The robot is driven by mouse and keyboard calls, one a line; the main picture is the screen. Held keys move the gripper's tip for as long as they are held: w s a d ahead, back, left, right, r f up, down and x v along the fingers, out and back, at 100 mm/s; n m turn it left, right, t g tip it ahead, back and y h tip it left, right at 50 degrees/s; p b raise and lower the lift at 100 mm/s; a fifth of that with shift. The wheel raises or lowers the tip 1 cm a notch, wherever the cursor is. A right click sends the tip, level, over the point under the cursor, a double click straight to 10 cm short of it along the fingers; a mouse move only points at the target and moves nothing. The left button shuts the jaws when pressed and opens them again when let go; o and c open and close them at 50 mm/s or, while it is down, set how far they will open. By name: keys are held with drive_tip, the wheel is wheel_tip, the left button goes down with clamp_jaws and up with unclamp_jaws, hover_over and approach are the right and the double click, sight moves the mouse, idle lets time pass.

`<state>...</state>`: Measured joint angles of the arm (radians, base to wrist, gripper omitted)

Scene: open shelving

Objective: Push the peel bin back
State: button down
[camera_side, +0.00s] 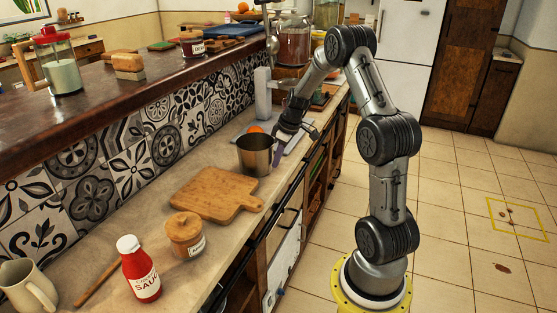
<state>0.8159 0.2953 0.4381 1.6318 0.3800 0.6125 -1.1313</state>
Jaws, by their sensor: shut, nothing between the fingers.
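A metal bin (254,157), which I take to be the peel bin, stands upright on the counter near its front edge, behind the cutting board. Its open top faces up, and I cannot see what is inside. My gripper (279,152) is shut and empty. It points down close beside the bin's right side, on the side by the counter's front edge. I cannot tell whether the fingers touch the bin.
A wooden cutting board (217,194) lies in front of the bin. A lidded wooden jar (186,238) and a red sauce bottle (140,272) stand nearer. An orange item (256,129) sits just behind the bin. The tiled wall (130,160) bounds the counter on the left.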

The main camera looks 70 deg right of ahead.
drive_tip(key=w, duration=1.9)
drive_tip(key=shift+w+a, duration=0.25)
drive_tip(key=shift+w, duration=0.1)
drive_tip(key=shift+s, duration=0.15)
